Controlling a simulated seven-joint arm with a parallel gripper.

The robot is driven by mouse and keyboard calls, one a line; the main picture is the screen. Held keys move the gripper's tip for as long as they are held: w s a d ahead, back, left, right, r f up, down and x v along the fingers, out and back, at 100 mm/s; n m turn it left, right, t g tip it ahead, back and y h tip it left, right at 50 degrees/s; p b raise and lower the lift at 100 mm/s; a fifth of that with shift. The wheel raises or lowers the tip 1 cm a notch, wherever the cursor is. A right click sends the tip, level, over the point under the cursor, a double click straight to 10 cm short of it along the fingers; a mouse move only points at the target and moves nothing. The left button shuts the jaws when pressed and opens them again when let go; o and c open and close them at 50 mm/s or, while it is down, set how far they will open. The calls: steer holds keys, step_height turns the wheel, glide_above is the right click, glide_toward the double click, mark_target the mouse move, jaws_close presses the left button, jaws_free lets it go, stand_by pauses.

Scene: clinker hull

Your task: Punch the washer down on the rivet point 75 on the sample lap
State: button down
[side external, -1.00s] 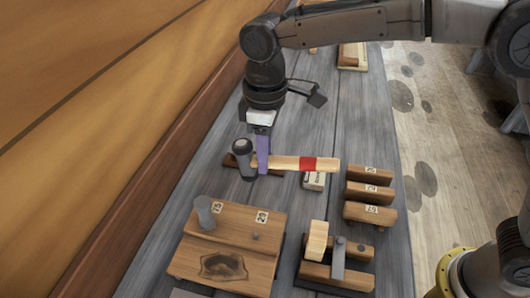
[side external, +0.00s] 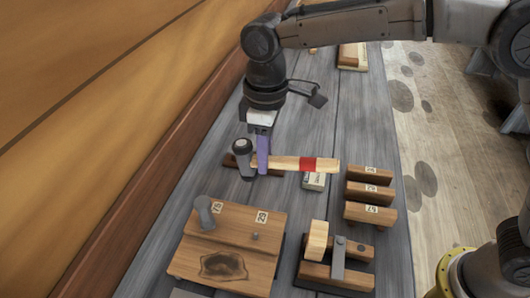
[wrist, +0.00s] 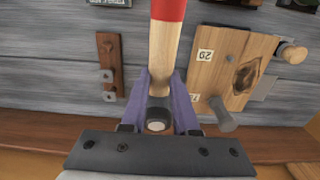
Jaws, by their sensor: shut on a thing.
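My gripper (side external: 262,152) is shut on the wooden handle of a hammer (side external: 290,163), close to its dark head. The handle, with a red band, points right. In the wrist view the purple fingers (wrist: 167,100) clasp the pale handle (wrist: 163,55). The sample lap (side external: 222,245) is a wooden block below the hammer in the side view, with labels 75 and 29. A grey punch (side external: 205,212) stands on it beside label 75, leaning in the side view; it also shows in the wrist view (wrist: 222,115). The washer and rivet at 75 cannot be made out.
A small stub (side external: 255,236) sits near label 29. Labelled wooden blocks (side external: 370,192) and a wooden fixture (side external: 340,262) stand to the right. The brown hull planking (side external: 100,100) rises along the left.

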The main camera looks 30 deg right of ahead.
steer(key=shift+s+d+r, duration=0.1)
steer(key=shift+s+d, duration=0.05)
steer(key=r, duration=0.2)
steer(key=r+m, duration=0.1)
steer(key=shift+a+r+t+y, duration=0.2)
steer(key=shift+r+t+y, duration=0.1)
steer(key=shift+r, duration=0.05)
steer(key=s+a+r+n, duration=0.1)
steer(key=s+a+r, duration=0.4)
steer(key=a+r, duration=0.6)
steer(key=shift+s+r+t+y, duration=0.3)
steer(key=shift+r+t+y, duration=0.1)
steer(key=shift+r, duration=0.25)
step_height(320, 180, down, 15)
step_height(320, 180, up, 15)
